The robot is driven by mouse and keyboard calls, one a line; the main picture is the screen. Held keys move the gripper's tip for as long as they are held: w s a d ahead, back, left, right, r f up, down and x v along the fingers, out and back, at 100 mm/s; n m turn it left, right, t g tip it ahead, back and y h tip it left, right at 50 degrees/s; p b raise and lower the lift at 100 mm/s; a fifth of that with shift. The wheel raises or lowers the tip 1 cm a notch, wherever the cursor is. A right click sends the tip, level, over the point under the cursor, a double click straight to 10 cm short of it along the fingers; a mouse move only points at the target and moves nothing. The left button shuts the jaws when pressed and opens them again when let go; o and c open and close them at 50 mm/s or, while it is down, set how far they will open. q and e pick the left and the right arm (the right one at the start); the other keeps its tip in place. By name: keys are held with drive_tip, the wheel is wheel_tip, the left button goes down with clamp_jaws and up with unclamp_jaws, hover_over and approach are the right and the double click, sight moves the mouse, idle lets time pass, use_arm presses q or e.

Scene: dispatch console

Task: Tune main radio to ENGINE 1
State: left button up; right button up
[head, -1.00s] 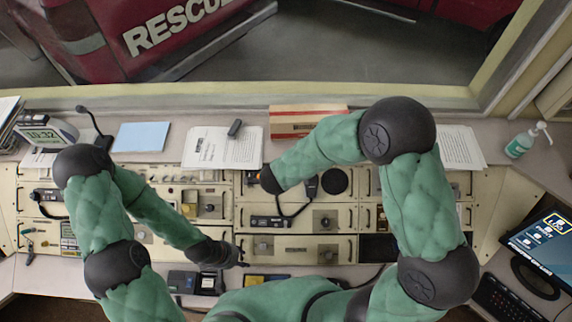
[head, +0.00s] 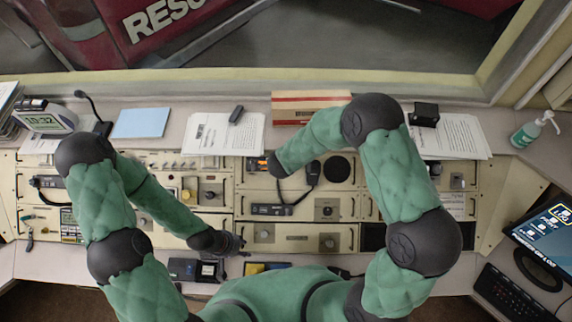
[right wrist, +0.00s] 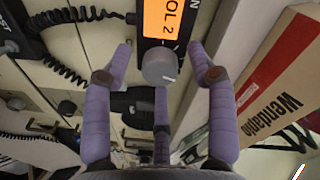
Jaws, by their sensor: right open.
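The radio's lit orange display (right wrist: 162,19) shows large sideways characters, partly cut off, that look like "OL 2". A grey knob (right wrist: 159,66) sits just below the display in the right wrist view. My right gripper (right wrist: 163,55) is open, its purple fingers spread on either side of the knob and apart from it. In the head view a small part of the orange display (head: 262,164) shows beside my right arm's end, which hides the knob. My left gripper (head: 238,243) hangs at the console's lower front edge; its fingers are too dark to read.
A coiled-cord microphone (head: 312,174) hangs on the panel right of my right wrist. A red and cardboard box (head: 310,103) and papers (head: 223,134) lie on the ledge behind. A black box (head: 424,114) stands near my right elbow. The box (right wrist: 280,80) is close to the right fingers.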

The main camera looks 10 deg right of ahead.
drive_tip(key=c, duration=1.2)
drive_tip(key=shift+o, duration=0.2)
drive_tip(key=shift+m, duration=0.3)
drive_tip(key=m, duration=0.2)
drive_tip(key=shift+m, duration=0.4)
drive_tip(key=m, duration=0.3)
drive_tip(key=shift+m+y+b, duration=0.3)
drive_tip(key=m+b, duration=0.1)
drive_tip(key=m, duration=0.2)
drive_tip(key=shift+d, duration=0.1)
drive_tip(key=shift+m+b, duration=0.9)
drive_tip(key=shift+m, duration=1.1)
